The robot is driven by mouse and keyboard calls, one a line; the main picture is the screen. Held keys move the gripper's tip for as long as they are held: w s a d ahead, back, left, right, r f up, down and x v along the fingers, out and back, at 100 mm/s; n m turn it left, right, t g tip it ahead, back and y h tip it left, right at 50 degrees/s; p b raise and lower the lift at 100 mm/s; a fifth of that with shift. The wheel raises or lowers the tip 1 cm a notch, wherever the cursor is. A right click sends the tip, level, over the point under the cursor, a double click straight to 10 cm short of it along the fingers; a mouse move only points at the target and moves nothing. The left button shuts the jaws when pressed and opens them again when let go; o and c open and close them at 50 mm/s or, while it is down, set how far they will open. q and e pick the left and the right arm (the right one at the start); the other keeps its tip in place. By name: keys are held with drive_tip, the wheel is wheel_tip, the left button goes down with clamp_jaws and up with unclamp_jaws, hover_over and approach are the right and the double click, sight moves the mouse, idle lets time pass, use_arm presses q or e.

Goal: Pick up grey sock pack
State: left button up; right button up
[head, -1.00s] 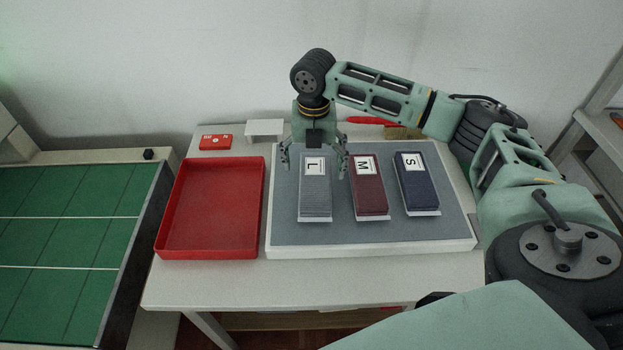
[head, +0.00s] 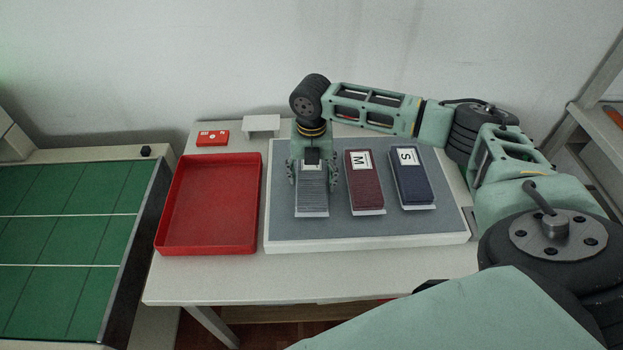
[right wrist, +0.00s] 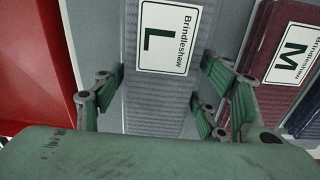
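The grey sock pack (head: 312,195) lies on the grey-topped board (head: 400,225), leftmost of three packs. Its label, marked L, shows in the right wrist view, where the pack (right wrist: 158,95) runs between my fingers. My right gripper (head: 313,175) is lowered over the pack from above, with one finger on each side of it. The fingers are open, and in the right wrist view (right wrist: 160,100) gaps show between them and the pack. The pack's far end is hidden by the gripper in the head view. My left gripper is not in view.
A maroon pack marked M (head: 366,185) and a navy pack marked S (head: 412,180) lie to the right on the board. An empty red tray (head: 210,247) stands to the left. A red box (head: 212,138) and a small white stand (head: 262,123) are behind.

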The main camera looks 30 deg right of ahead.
drive_tip(key=c, duration=0.6)
drive_tip(key=shift+r, duration=0.2)
